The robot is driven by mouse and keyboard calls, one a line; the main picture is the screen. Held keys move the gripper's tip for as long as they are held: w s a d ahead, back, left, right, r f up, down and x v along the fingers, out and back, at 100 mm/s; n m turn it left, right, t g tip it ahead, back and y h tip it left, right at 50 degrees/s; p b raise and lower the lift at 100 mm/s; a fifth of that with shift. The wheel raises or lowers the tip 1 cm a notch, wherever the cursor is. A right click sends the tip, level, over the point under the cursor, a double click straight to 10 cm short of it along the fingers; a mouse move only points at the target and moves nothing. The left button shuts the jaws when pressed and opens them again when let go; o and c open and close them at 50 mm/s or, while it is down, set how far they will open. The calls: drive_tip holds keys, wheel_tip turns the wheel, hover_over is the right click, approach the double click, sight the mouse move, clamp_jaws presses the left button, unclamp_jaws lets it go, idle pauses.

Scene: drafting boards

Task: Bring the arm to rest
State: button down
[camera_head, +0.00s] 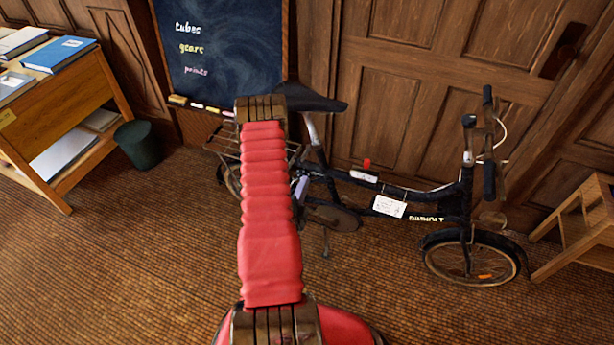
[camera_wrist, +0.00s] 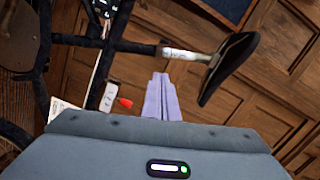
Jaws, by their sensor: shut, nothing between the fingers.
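My arm, in a red ribbed sleeve, reaches out in the middle of the head view. It hides part of a black bicycle (camera_head: 440,200). My gripper (camera_wrist: 160,80) shows in the wrist view as two pale lavender fingers pressed together, with nothing between them. In the head view a small lavender piece of it (camera_head: 300,188) shows beside the sleeve, in front of the bicycle. In the wrist view the fingers point toward the bicycle's saddle post and frame, with the saddle (camera_wrist: 228,68) to their right. I cannot tell the gap between fingers and bicycle.
A chalkboard (camera_head: 225,50) with chalks on its ledge stands behind the arm. A wooden desk (camera_head: 60,100) with books and a dark bin (camera_head: 138,145) are at left. A wooden stool (camera_head: 575,235) is at right. Carpet in front is clear.

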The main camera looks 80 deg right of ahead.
drive_tip(key=shift+w+a, duration=0.1)
drive_tip(key=shift+a, duration=0.8)
